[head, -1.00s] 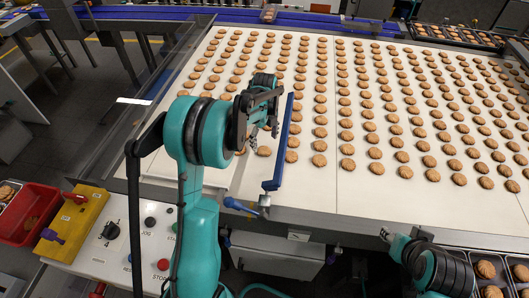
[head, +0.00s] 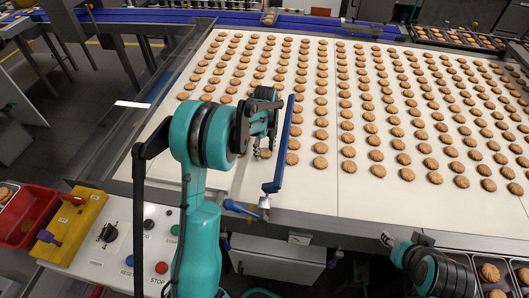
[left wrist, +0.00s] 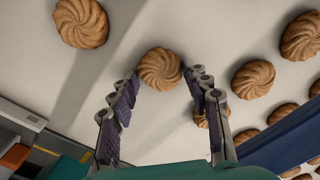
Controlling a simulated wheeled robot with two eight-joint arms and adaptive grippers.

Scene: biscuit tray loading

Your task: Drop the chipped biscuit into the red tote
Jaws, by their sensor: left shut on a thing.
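My left gripper (head: 263,150) is low over the near left part of the white belt, beside a blue bar. Its two fingers are shut on a round, golden, swirled biscuit (left wrist: 160,69), which shows between the fingertips in the left wrist view. I cannot make out a chip on it. The red tote (head: 10,238) is at the far left of the head view, with its inside partly visible and well apart from the gripper.
Rows of biscuits (head: 320,163) cover the white belt (head: 225,185). The blue bar (head: 284,145) stands just right of my left gripper. A yellow box (head: 72,222) and a control panel with buttons (head: 140,240) lie between belt and tote. Dark trays (head: 510,268) hold biscuits at lower right.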

